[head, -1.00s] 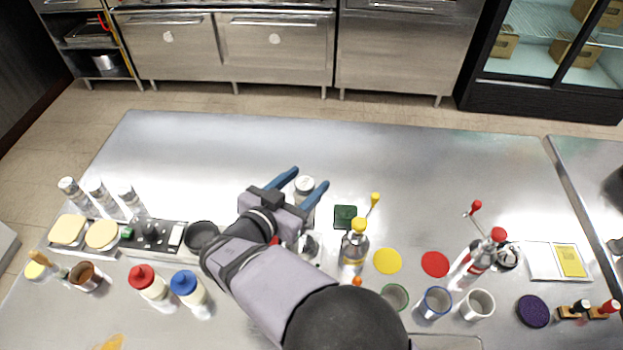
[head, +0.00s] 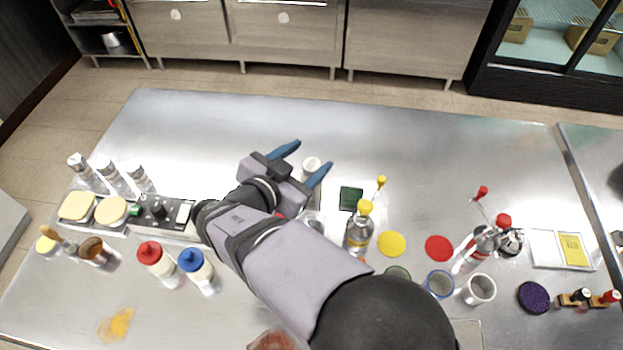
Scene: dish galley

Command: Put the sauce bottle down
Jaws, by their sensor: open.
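Two white squeeze bottles stand upright on the steel table at front left: a red-capped bottle (head: 156,262) and a blue-capped bottle (head: 197,268). I cannot tell which of them, if either, is the sauce bottle. My gripper (head: 307,158) is over the middle of the table, its blue fingers spread apart.
A clear yellow-topped bottle (head: 358,237) stands right of my arm, near a dark green square (head: 351,198), a yellow disc (head: 391,244) and a red disc (head: 438,248). Cups and a red-topped bottle (head: 480,243) are farther right. Several shakers stand left. The table's far part is clear.

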